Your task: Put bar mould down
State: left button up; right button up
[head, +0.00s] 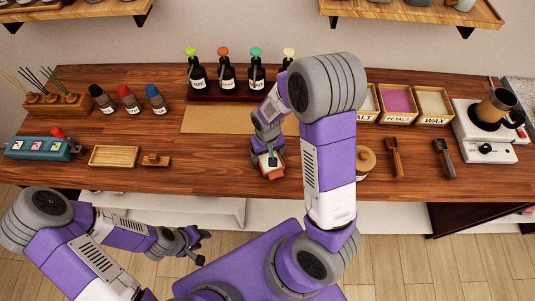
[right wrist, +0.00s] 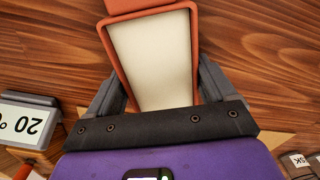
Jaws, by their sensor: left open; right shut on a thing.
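The bar mould, terracotta-orange with a pale cream inside, shows in the right wrist view (right wrist: 150,58) between the fingers of my right gripper (right wrist: 157,90). In the head view the mould (head: 271,173) is near the middle of the wooden table, toward its front edge. My right gripper (head: 268,150) is shut on it there, and the fingers and wrist hide part of it. Whether the mould touches the tabletop cannot be told. My left gripper (head: 193,243) is open and empty, low in front of the table.
A tan mat (head: 210,120) lies behind the gripper. A wooden tray (head: 114,156) is to the left. A round-lidded jar (head: 365,160) stands to the right, partly behind my right arm. The dropper bottles' dark rack (head: 205,97) is at the back. Bare table lies left of the mould.

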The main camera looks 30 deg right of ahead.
aim_at(267, 158)
notch_tip(267, 158, up, 10)
jog(key=p, duration=0.1)
jog(key=shift+p, duration=0.4)
dwell(0.5)
jog(key=shift+f, duration=0.15)
